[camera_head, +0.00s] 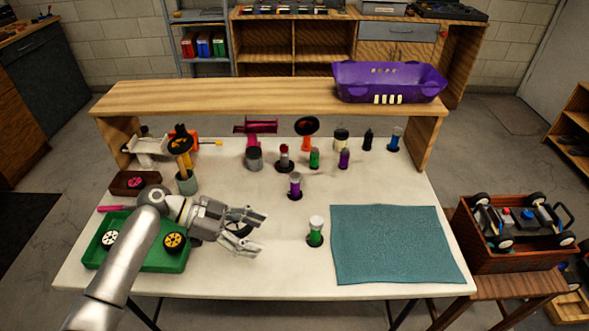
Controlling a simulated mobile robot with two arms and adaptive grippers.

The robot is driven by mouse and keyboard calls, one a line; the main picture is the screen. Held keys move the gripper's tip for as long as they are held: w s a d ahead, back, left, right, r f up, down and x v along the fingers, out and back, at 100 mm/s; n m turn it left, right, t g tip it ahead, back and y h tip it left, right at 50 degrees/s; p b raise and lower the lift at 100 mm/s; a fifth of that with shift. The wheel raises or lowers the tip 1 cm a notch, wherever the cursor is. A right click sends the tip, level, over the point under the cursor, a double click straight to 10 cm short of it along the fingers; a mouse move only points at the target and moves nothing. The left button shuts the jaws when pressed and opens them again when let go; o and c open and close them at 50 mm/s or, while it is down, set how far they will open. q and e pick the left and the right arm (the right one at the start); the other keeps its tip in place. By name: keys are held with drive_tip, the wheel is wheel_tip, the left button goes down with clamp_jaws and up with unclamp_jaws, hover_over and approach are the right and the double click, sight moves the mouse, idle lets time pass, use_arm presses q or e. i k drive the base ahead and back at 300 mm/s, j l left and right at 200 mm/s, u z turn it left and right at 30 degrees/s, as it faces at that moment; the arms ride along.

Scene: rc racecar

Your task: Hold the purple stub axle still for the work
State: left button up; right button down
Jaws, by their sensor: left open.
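A small upright purple piece (295,187) with a pale top stands on a dark round base near the middle of the white table. A second, darker purple piece (344,159) stands farther back to the right. I cannot tell for sure which is the stub axle. My left gripper (258,234) reaches in from the left, low over the table, with its fingers apart, pointing right. It is in front and to the left of the nearer purple piece, not touching it. A dark round thing (238,229) shows by the fingers; I cannot tell whether it lies below them. My right gripper is not in view.
A green tray (180,262) with wheels lies under my left arm. A green piece with a white top (316,232) stands right of my gripper. A teal mat (392,245) lies bare at right. Several small upright parts stand behind, before a wooden shelf (230,97).

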sight(296, 175)
drive_tip(key=i, duration=0.95)
